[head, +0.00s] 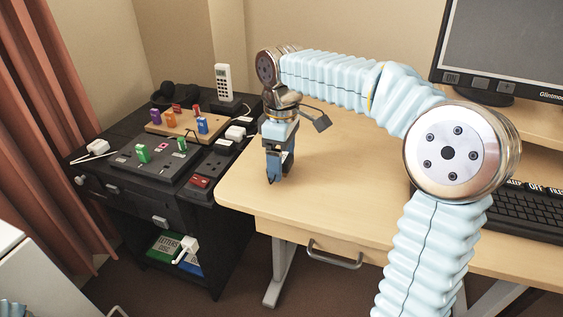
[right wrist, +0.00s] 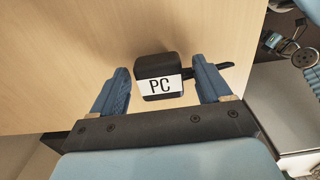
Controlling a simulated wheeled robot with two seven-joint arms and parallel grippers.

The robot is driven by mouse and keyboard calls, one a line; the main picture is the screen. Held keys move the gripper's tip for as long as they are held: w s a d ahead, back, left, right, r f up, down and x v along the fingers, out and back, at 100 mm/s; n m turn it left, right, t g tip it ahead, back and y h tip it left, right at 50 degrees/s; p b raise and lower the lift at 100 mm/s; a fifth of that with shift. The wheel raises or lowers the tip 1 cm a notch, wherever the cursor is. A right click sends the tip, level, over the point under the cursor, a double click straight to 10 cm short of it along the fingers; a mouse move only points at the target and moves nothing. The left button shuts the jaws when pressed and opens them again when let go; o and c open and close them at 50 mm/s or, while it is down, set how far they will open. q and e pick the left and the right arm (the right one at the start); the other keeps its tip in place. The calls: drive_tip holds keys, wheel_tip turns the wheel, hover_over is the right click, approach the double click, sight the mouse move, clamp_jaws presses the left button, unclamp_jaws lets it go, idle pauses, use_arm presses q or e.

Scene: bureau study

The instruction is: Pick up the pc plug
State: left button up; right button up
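The pc plug (right wrist: 159,78) is a small black block with a white label reading "PC" and a dark stub at its right side. In the right wrist view it is between the two blue fingers of my right gripper (right wrist: 160,66), with a gap showing on each side. The gripper is open. In the head view my right gripper (head: 279,170) points down low over the left part of the wooden desk (head: 340,200). I cannot make out the plug there; the fingers seem to hide it. My left gripper is not in view.
A black cabinet (head: 180,217) left of the desk carries a socket panel (head: 150,160), a peg board with coloured pegs (head: 187,124), white plugs and a phone (head: 223,82). A monitor (head: 505,50) and keyboard (head: 525,210) stand at right. The desk's middle is clear.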

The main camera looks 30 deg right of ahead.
drive_tip(key=c, duration=0.9)
